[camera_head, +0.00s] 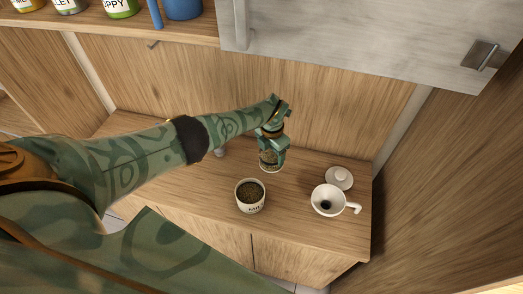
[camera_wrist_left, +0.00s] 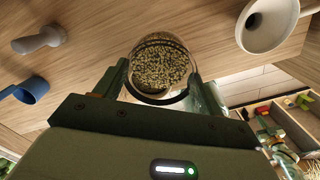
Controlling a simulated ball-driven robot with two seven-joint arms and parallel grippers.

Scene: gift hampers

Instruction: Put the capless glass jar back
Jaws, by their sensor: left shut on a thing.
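The glass jar (camera_head: 269,159) is held over the wooden counter, behind the white canister. My left gripper (camera_head: 272,141) is shut on it. In the left wrist view the jar (camera_wrist_left: 160,66) sits between the two fingers (camera_wrist_left: 158,88), with speckled green-brown contents showing and no cap visible. The fingers and wrist hide part of the jar in the head view. I cannot tell whether its base touches the counter. My right gripper is not in view.
A white canister (camera_head: 250,207) of dark dried bits stands in front of the jar. Right of it are a white handled vessel (camera_head: 320,204) and a white lid (camera_head: 339,179). A shelf (camera_head: 120,28) with labelled jars and a grey cabinet door (camera_head: 370,38) overhang the counter (camera_head: 205,194).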

